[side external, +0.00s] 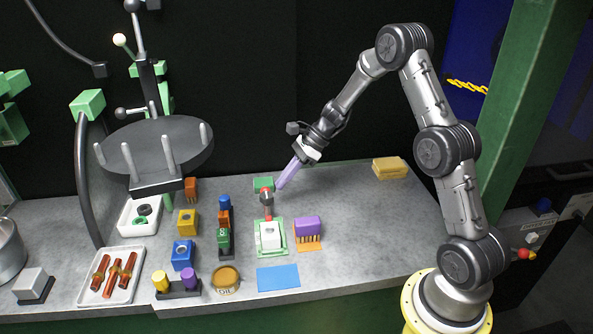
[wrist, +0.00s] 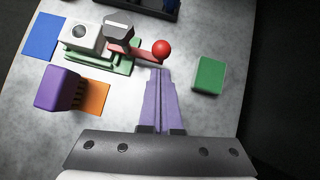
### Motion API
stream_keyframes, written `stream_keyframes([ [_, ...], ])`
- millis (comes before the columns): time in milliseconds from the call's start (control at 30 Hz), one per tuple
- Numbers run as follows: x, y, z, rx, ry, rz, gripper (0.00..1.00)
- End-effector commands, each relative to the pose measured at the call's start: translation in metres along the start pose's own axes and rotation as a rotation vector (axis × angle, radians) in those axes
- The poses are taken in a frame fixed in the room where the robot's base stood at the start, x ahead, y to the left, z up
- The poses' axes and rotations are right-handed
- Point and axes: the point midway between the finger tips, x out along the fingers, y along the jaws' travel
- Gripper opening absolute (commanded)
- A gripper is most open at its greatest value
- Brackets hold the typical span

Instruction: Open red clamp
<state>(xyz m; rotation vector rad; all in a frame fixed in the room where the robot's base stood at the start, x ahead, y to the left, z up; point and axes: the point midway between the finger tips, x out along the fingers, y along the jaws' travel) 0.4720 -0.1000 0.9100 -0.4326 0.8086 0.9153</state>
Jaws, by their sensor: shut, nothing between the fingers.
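The red clamp shows in the wrist view as a red lever (wrist: 140,57) ending in a red ball (wrist: 162,50). A dark grey part (wrist: 118,27) stands over the lever beside a white block (wrist: 82,33) on a green base. In the side view the clamp's red and grey upper part (side external: 267,199) rises behind the white block (side external: 270,235). My gripper (wrist: 159,70) has purple fingers, shut and empty, with tips close to the red ball. It also shows in the side view (side external: 279,186); I cannot tell whether it touches the ball.
A green block (wrist: 209,75) lies right of my fingers in the wrist view. A purple block (wrist: 57,88), an orange piece (wrist: 96,96) and a blue mat (wrist: 41,36) lie to the left. The bench right of the clamp (side external: 350,215) is clear up to a yellow stack (side external: 390,168).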

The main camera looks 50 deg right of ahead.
Motion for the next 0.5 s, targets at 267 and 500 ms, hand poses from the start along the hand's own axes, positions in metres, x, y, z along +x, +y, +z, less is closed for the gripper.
stream_keyframes([
  [267,0.0095,0.0,0.0084,0.0,-0.001,0.0,0.0],
  [500,0.0094,0.0001,0.0083,0.0,-0.001,0.0,0.0],
])
